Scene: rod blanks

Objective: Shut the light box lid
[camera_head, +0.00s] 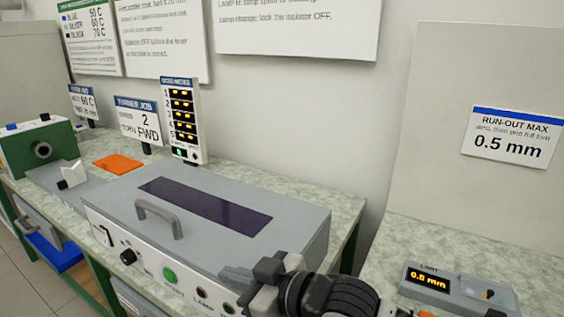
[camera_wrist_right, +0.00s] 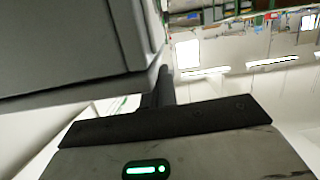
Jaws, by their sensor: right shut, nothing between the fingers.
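The light box (camera_head: 105,220) is a long grey box with a white front panel on the green bench. Its grey lid (camera_head: 295,212) lies flat over the top, with a dark purple window (camera_head: 205,205) and a grey handle (camera_head: 160,217) near the front left. I cannot tell if a small gap is left under the lid. My right gripper (camera_head: 268,275) is shut and empty at the box's front right corner; contact cannot be told. The right wrist view shows its dark fingers (camera_wrist_right: 160,88) beside a large grey body's edge. My left gripper is not in view.
The front panel carries a black knob (camera_head: 128,257) and a green button (camera_head: 169,274). A sign post with lit rows (camera_head: 182,120) stands behind the box. A green machine (camera_head: 38,148) is at the far left. A display unit (camera_head: 458,290) sits on the right bench.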

